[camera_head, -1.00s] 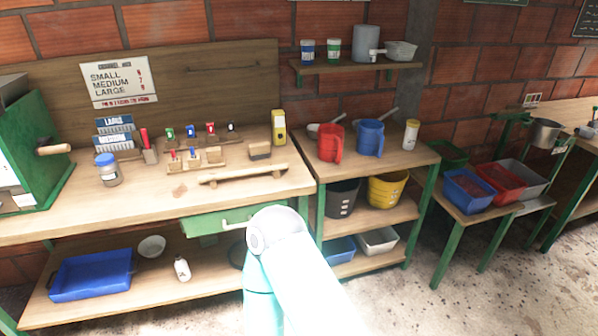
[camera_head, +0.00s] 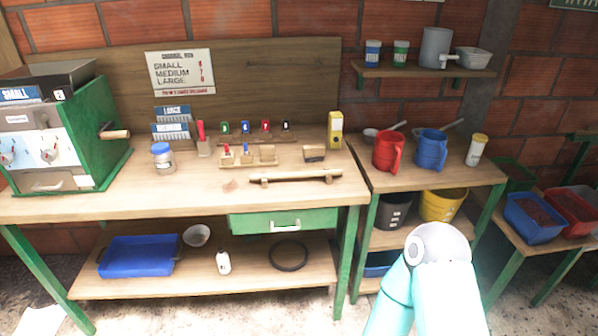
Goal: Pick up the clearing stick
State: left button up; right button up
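A light wooden stick (camera_head: 297,176), which I take to be the clearing stick, lies level near the front edge of the workbench (camera_head: 100,204), right of its middle. It seems to rest on low supports, and nothing covers it. One of my pale teal arms rises from the bottom right of the head view, in front of the lower shelves and apart from the stick. Neither my left nor my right gripper shows in the view.
A green machine (camera_head: 65,130) with a wooden-handled crank stands at the bench's left. Red (camera_head: 387,150) and blue (camera_head: 431,149) jugs stand on the side table. The bench front left is clear.

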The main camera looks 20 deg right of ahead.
aim_at(293, 174)
jog(key=i, duration=0.85)
